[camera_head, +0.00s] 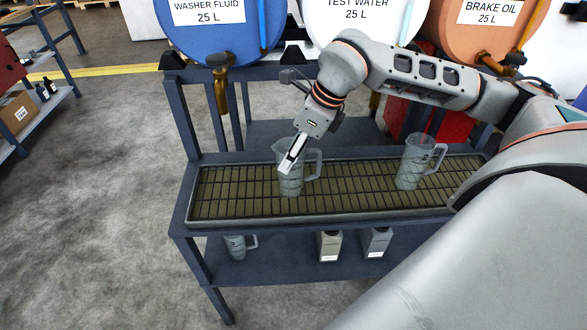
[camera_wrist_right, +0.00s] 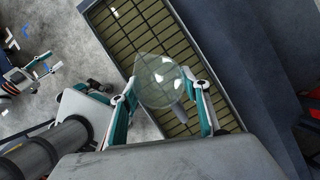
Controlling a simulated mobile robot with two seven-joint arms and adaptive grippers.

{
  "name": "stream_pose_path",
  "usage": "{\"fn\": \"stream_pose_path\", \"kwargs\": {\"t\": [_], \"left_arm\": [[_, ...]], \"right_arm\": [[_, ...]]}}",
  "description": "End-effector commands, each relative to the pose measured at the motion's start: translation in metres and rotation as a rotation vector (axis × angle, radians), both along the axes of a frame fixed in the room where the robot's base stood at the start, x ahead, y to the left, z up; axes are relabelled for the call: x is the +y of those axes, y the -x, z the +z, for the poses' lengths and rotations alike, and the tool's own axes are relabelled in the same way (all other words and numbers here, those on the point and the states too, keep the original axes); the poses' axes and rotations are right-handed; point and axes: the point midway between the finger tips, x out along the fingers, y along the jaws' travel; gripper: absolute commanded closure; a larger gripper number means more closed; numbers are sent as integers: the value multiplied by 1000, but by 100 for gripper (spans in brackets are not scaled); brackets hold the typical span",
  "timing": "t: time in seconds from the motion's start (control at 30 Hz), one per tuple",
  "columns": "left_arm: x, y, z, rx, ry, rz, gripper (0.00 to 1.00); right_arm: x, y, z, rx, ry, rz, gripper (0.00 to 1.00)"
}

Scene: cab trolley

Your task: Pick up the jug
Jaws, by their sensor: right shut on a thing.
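A clear jug (camera_head: 291,183) with a handle on its right stands upright on or just above the grated tray (camera_head: 236,217); I cannot tell if it touches. My right gripper (camera_head: 289,163) comes from above and is shut on this jug's upper part. In the right wrist view the jug (camera_wrist_right: 157,82) sits between the two fingers, its round opening facing the camera. A second jug (camera_head: 414,165), marked 2, stands on the right of the tray. My left gripper (camera_wrist_right: 32,74) seems to show small at the left of the wrist view; its opening is unclear.
Blue, white and orange drums, the blue one (camera_head: 208,38) labelled washer fluid, hang behind with taps above the tray. The lower shelf (camera_head: 283,265) holds another jug (camera_head: 236,246) and two bottles (camera_head: 329,246).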

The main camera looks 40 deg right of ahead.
Motion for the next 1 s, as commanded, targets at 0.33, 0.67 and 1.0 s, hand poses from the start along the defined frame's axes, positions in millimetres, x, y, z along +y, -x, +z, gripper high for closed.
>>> {"fn": "stream_pose_path", "kwargs": {"t": [0.33, 0.67, 1.0], "left_arm": [[0, -1, 2, -2, 1, 0, 60], [0, -1, 8, -5, 6, 2, 60], [-1, -2, 20, -5, 6, 1, 60]], "right_arm": [[0, -1, 11, -4, 0, -1, 90], [0, -2, 76, -10, -1, -1, 90], [0, -1, 164, -7, -1, 0, 90]]}}
